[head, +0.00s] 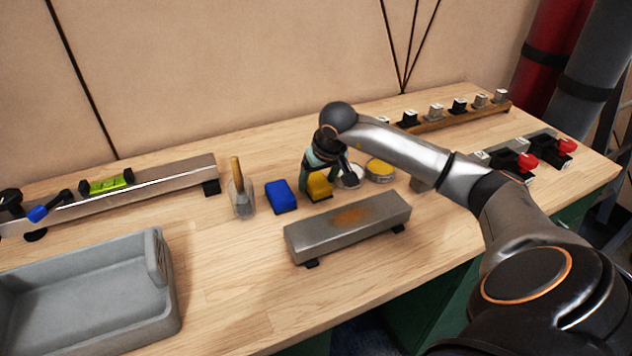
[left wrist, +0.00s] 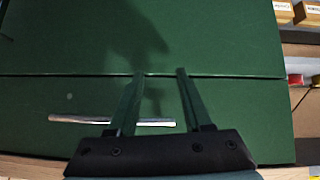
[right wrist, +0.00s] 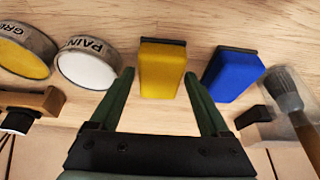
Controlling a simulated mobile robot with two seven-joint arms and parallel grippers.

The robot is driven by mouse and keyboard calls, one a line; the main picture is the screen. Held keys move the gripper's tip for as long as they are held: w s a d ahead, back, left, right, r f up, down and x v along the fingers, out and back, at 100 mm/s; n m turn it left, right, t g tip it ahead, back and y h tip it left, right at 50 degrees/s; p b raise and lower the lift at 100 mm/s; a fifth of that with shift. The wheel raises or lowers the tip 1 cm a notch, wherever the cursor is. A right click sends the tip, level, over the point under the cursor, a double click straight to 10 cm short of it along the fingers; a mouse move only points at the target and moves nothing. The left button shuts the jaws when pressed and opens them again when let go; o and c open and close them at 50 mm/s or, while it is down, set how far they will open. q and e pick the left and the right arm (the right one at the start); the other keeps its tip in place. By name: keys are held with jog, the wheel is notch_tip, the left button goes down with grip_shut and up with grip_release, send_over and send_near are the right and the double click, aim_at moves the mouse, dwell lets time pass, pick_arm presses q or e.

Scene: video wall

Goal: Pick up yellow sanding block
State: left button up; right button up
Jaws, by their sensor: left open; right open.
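The yellow sanding block (head: 319,187) stands on the wooden workbench, just right of a blue block (head: 281,196), partly hidden by my right gripper (head: 322,182). In the right wrist view the yellow sanding block (right wrist: 161,68) lies ahead between the open fingers of my right gripper (right wrist: 158,80). Its near end shows around the level of the fingertips; I cannot tell if they touch it. My left gripper (left wrist: 160,72) is open and empty, facing a green panel; it is not in the head view.
A white-topped tin (head: 349,176) and a yellow-topped tin (head: 380,170) stand close on the right. A brush (head: 240,190) stands left of the blue block. A metal bar (head: 348,226) lies in front. A grey tray (head: 150,325) is at the front left.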

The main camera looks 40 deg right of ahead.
jog(key=shift+w+f, duration=0.15)
jog(key=shift+f, duration=0.35)
jog(key=shift+d, duration=0.1)
jog(key=shift+r, duration=0.1)
jog(key=c, duration=1.1)
jog(key=shift+r, duration=0.1)
jog(key=shift+r, duration=0.6)
jog(key=s+a+r, duration=0.1)
jog(key=s+r, duration=0.2)
jog(key=s, duration=0.1)
jog(key=s+a+r, duration=0.2)
jog(key=s+r, duration=0.2)
jog(key=s, duration=0.1)
jog(key=s+a+r, duration=0.1)
jog(key=s+r, duration=0.3)
jog(key=shift+s+a+r+b, duration=0.15)
jog(key=shift+a+r+b, duration=0.1)
jog(key=shift+a+b, duration=0.1)
